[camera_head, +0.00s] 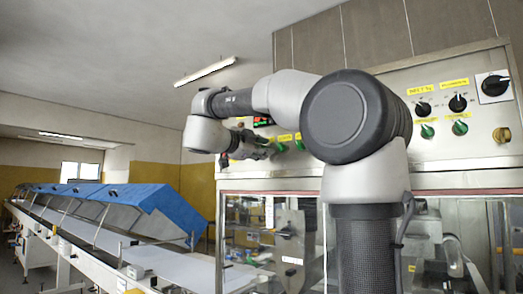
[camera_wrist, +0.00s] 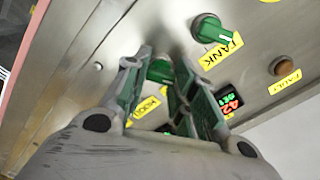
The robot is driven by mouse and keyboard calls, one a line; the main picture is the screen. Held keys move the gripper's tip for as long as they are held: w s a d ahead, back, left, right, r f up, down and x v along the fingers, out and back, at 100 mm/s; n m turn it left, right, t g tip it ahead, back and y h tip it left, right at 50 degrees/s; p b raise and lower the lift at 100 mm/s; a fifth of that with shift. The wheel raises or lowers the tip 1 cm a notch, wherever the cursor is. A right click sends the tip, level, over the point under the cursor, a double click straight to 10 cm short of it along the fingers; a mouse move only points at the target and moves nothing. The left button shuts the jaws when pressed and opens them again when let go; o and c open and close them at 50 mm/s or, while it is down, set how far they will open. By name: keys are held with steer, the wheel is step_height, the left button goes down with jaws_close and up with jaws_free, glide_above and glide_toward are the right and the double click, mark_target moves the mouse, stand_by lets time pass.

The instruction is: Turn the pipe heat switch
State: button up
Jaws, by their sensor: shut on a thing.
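In the wrist view my gripper (camera_wrist: 161,62) has its two green-padded fingers on either side of a green knob (camera_wrist: 160,71) on the steel panel, shut on it. A yellow label (camera_wrist: 145,106) beside this knob is partly covered and seems to read HOOD. In the head view my gripper (camera_head: 262,151) is at the left part of the panel, mostly hidden by my wrist. I cannot make out a label reading pipe heat. Two green knobs (camera_head: 428,131) and (camera_head: 460,127) sit at the panel's right, their labels too small to read.
Another green knob (camera_wrist: 212,28), labelled TANK, is close to the right finger. A lit display (camera_wrist: 230,98) and a brown button (camera_wrist: 284,66) labelled FAULT are nearby. Black knobs (camera_head: 458,103) are on the right. A conveyor with blue covers (camera_head: 150,205) runs along the left.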

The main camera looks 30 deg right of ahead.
steer(key=shift+f, duration=0.1)
steer(key=o, duration=1)
steer(key=shift+a, duration=0.15)
steer(key=v, duration=1.1)
steer(key=shift+s+a, duration=0.1)
steer(key=shift+a, duration=0.3)
